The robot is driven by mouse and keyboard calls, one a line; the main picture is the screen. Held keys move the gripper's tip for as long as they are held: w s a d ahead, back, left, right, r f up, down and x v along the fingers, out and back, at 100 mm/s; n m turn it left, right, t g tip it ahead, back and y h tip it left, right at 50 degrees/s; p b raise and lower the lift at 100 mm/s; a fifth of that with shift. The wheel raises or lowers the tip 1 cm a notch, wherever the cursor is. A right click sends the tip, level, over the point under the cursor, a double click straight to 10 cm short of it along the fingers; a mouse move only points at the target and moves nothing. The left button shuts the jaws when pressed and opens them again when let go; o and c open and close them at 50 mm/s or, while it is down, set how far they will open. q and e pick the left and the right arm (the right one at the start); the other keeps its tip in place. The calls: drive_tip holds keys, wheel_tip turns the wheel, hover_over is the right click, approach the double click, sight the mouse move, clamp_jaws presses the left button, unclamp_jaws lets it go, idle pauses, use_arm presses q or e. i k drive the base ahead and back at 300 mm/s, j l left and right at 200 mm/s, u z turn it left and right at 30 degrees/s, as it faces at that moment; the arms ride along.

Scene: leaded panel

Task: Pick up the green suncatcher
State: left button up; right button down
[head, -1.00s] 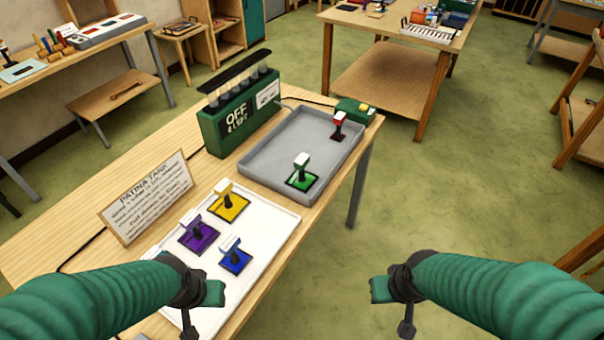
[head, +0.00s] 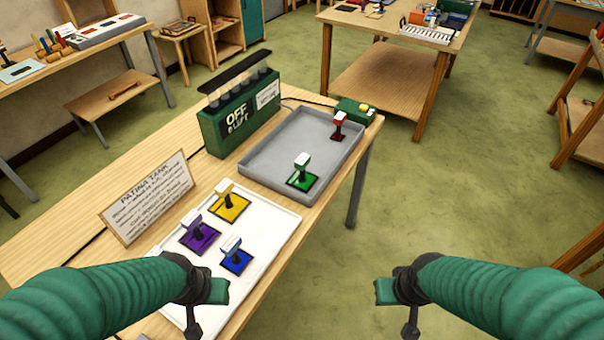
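The green suncatcher (head: 302,174) sits in the near end of the grey tray (head: 262,187). It has a flat green square base and an upright stem with a pale top. My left gripper (head: 208,305) is over the near edge of the white tray, below and left of the green suncatcher in the picture. My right gripper (head: 394,303) is over the floor, right of the table. Both are apart from the suncatcher. I cannot make out their fingertips well enough to tell whether they are open or shut.
A red suncatcher (head: 338,127) stands at the grey tray's far end. Yellow (head: 230,205), purple (head: 200,235) and blue (head: 236,258) ones stand on the white tray (head: 280,228). A green tank box reading OFF (head: 238,118) and a sign (head: 148,197) stand behind.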

sight(302, 180)
drive_tip(key=i+l+u, duration=0.1)
drive_tip(key=i+l, duration=0.15)
drive_tip(key=i+l+u, duration=0.15)
drive_tip(key=l, duration=0.2)
drive_tip(key=i+l+u, duration=0.1)
drive_tip(key=i+l, duration=0.15)
drive_tip(key=i+l+u, duration=0.1)
drive_tip(key=l, duration=0.35)
drive_tip(key=i+l+u, duration=0.1)
drive_tip(key=i+l, duration=0.15)
drive_tip(key=i+l+u, duration=0.15)
drive_tip(key=l, duration=0.35)
drive_tip(key=i+l+u, duration=0.1)
drive_tip(key=l, duration=0.3)
drive_tip(key=i+l+u, duration=0.1)
drive_tip(key=l, duration=0.3)
drive_tip(key=i, duration=0.1)
